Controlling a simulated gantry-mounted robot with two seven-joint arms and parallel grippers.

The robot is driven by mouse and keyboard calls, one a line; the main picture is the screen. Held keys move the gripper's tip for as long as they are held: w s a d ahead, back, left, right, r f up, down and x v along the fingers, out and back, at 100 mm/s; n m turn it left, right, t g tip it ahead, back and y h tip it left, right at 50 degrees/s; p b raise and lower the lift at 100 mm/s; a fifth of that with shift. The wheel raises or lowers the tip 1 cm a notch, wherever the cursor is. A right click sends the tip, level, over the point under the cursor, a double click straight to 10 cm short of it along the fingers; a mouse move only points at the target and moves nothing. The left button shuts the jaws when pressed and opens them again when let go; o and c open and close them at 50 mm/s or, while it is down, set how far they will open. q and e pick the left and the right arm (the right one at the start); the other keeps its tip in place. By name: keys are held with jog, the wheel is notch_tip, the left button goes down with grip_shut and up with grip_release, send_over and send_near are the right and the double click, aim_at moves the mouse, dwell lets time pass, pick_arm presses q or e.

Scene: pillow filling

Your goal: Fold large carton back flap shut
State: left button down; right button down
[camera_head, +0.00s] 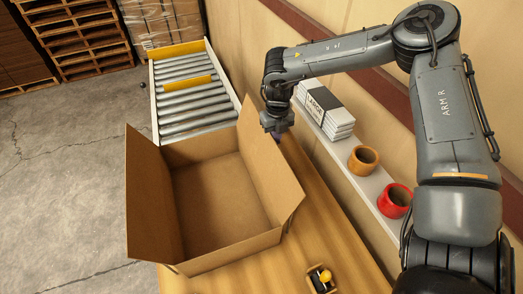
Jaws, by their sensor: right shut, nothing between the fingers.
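The large open carton (228,192) stands on the wooden table, its brown inside visible and looking empty. Its left flap (152,200) stands up and leans outward. Its right flap (268,165) stands up, tilted to the right. At the far side I see the upper back panel (200,149); I cannot tell whether this is the back flap or the wall. My right gripper (276,134) is shut and empty, pointing down just right of the right flap's far end. I cannot tell whether it touches the carton. My left gripper is out of view.
A roller conveyor (190,98) with yellow bars lies behind the carton. A narrow shelf (345,160) along the right wall holds stacked labelled packs (328,108), an orange pot (363,160) and a red pot (395,201). A small yellow-knobbed device (322,279) sits on the table (300,235).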

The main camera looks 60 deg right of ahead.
aim_at(263, 149)
dwell(0.6)
jog(key=shift+w+a+r+b, duration=0.15)
jog(key=shift+w+a+b, duration=0.25)
jog(key=shift+a, duration=0.15)
jog(key=shift+w+a+r+b, duration=0.2)
jog(key=shift+w+a+r, duration=0.1)
jog(key=shift+w+a, duration=0.25)
jog(key=shift+w+a+r+b, duration=0.15)
jog(key=shift+w+a+r, duration=0.15)
jog(key=shift+a, duration=0.3)
jog(key=w+a+f+b, duration=0.7)
jog(key=a+f+b, duration=0.1)
jog(key=a+b, duration=0.2)
jog(key=shift+a+b, duration=0.15)
jog(key=shift+b, duration=0.15)
dwell(0.6)
jog(key=shift+f, duration=0.15)
